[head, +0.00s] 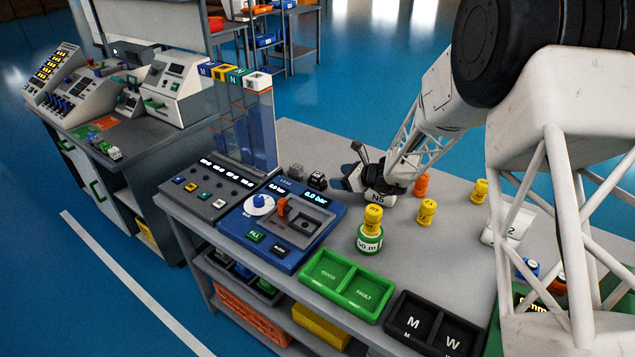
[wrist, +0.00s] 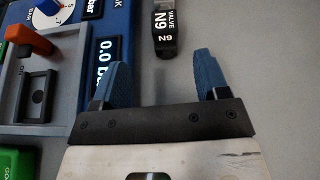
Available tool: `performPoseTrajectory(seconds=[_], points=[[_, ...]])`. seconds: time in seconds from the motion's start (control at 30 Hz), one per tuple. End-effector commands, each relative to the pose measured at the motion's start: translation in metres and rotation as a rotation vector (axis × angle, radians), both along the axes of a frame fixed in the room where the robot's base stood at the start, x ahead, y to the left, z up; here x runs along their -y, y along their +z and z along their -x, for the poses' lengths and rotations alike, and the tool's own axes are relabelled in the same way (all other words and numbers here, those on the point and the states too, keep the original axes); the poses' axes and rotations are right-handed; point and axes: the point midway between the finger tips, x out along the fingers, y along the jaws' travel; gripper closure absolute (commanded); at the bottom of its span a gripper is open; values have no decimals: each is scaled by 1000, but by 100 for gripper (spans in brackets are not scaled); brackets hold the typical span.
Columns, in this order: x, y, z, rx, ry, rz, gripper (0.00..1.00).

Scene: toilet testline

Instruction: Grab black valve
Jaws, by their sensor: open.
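The black valve (wrist: 166,42) is a small block with white lettering reading "VALVE N9" in the wrist view. It lies on the grey bench just beyond my fingertips, roughly in line with the gap between them. In the head view the black valve (head: 317,181) sits behind the blue test panel, left of my gripper (head: 350,165). My gripper also shows in the wrist view (wrist: 163,70), with its two blue fingers apart and nothing between them.
The blue test panel (head: 247,232) stands close to the left of the valve. A grey block (head: 296,171) sits beside the valve. Yellow-topped weights, one on a green jar (head: 370,240), stand in front. A green GOOD/FAULT tray (head: 349,284) and a black M/W tray (head: 433,325) line the front edge.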

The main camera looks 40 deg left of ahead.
Motion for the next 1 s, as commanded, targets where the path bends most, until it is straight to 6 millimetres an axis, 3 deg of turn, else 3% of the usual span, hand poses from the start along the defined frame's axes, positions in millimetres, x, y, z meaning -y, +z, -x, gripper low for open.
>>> performPoseTrajectory(seconds=[0.1,0.23,0.67,1.0], points=[[-16,-18,-2,-40,-27,-12,32],[-25,-25,-3,-61,-44,-21,32],[-27,-28,-3,-67,-47,-22,32],[-47,-36,-4,-66,-47,-23,32]])
